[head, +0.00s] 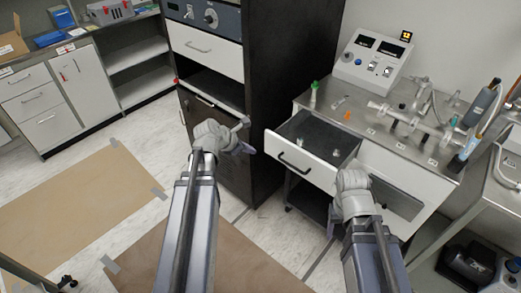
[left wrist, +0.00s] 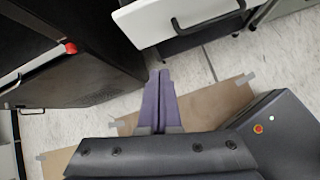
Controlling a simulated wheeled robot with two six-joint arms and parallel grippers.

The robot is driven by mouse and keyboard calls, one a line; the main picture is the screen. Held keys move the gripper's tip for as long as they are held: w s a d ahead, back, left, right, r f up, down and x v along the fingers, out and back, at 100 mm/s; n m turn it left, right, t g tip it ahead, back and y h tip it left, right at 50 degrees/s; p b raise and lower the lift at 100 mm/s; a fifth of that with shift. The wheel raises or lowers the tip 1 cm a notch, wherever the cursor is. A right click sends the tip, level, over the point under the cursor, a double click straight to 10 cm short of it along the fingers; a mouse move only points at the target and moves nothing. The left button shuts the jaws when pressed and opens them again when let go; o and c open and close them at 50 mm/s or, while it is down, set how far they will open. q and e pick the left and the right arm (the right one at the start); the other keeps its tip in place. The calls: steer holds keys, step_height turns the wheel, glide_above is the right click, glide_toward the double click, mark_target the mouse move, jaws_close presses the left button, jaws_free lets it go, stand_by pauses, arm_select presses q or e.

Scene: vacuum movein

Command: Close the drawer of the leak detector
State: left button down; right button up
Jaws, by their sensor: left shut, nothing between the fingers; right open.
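The leak detector (head: 345,100) is a bench at right with a steel top and white fronts. Its drawer (head: 290,156) is pulled out and shows a dark interior with a few small items. A black handle (head: 294,163) is on the white front, and the drawer front (left wrist: 150,22) also shows at the top of the left wrist view. My left gripper (head: 243,148) is shut and empty, left of the drawer and apart from it; its fingers (left wrist: 160,95) lie together in the wrist view. My right gripper (head: 352,186) is open, by the drawer's right side; its fingertips are mostly hidden.
A white console (head: 372,58), glassware and a green-capped bottle (head: 313,95) are on the bench top. A metal sink table (head: 480,190) is at right.

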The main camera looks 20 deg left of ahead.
mark_target(293, 118)
arm_select(q)
steer(key=shift+w+d+f+n+t+b, duration=0.15)
steer(key=shift+w+f+n+b, duration=0.4)
steer(key=shift+w+f+b, duration=0.95)
steer(key=shift+w+a+f+n+t+b, duration=0.15)
steer(key=shift+w+f+n+b, duration=0.7)
steer(key=shift+w, duration=1.15)
steer(key=shift+w+d+f+n+t+b, duration=0.1)
steer(key=shift+w+f+n+t+b, duration=0.15)
steer(key=shift+w+f+b, duration=1.25)
steer(key=shift+w+r, duration=0.3)
steer(key=shift+r, duration=0.15)
steer(key=w+d, duration=0.2)
steer(key=w, duration=0.3)
steer(key=w+d, duration=0.2)
steer(key=w, duration=0.4)
steer(key=w+d, duration=0.2)
steer(key=w, duration=0.4)
steer(key=shift+w+d, duration=0.15)
steer(key=shift+w, duration=0.1)
steer(key=shift+w+d+r, duration=0.1)
steer(key=shift+w+d, duration=0.2)
steer(key=shift+w, duration=0.55)
